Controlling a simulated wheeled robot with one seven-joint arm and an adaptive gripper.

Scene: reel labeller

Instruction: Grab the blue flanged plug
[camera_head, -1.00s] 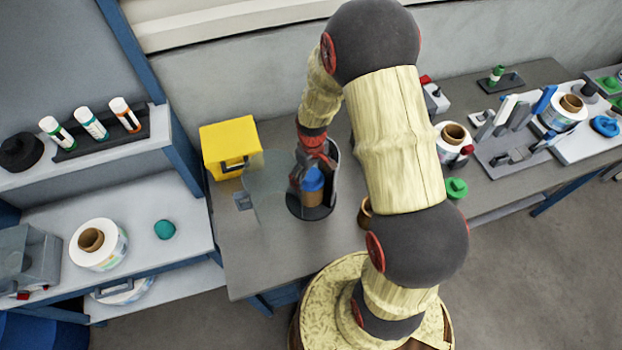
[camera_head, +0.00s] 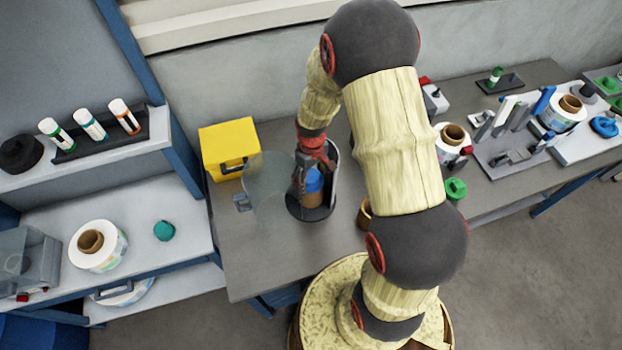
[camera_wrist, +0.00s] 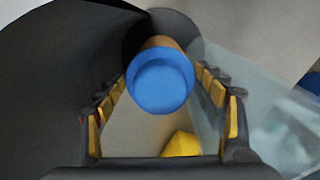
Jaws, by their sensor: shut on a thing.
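The blue flanged plug (camera_head: 314,182) is a round blue cap on top of a brown cardboard core (camera_head: 313,199), inside a dark upright curved housing on the table. In the wrist view its round blue face (camera_wrist: 161,82) lies between the fingers, with the tan core (camera_wrist: 163,42) behind it. My gripper (camera_head: 307,180) reaches down into the housing and is shut on the plug; it also shows in the wrist view (camera_wrist: 164,88). The lower part of the core is partly hidden.
A dark curved wall (camera_wrist: 65,75) stands close on one side and a clear door (camera_head: 266,187) on the other. A yellow box (camera_head: 229,146) stands to the left. A green plug (camera_head: 455,189), label reels and another blue round part (camera_head: 605,126) lie to the right.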

